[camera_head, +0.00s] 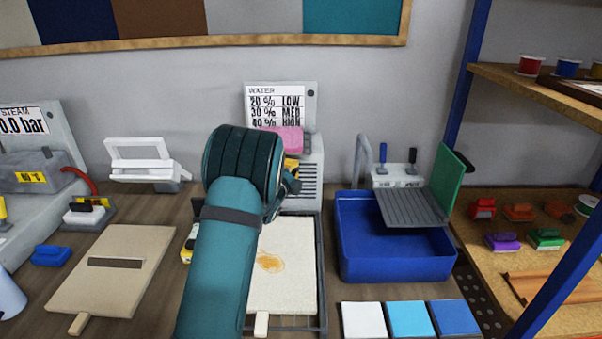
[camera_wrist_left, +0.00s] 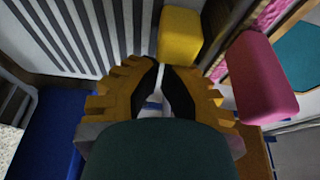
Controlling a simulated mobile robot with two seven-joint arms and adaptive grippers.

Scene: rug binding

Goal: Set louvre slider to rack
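The grey louvred unit (camera_head: 308,183) stands at the back wall behind my left arm. Its slats (camera_wrist_left: 70,35) fill the upper left of the left wrist view. A yellow block (camera_wrist_left: 180,35), which may be the slider knob, sits just beyond the fingertips. A pink block (camera_wrist_left: 262,78) is to its right; it also shows at the unit's top in the head view (camera_head: 291,138). My left gripper (camera_wrist_left: 161,68) has its black pads almost together at the tips, with nothing visibly held. In the head view my wrist hides much of the unit. The rack position is not identifiable.
A "WATER" sign (camera_head: 281,103) stands behind the unit. A framed cream panel (camera_head: 284,250) lies in front. A blue basin (camera_head: 392,265) with a grey grate (camera_head: 412,209) is to the right. Shelves (camera_head: 545,95) stand farther right, and a beige board (camera_head: 100,285) lies left.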

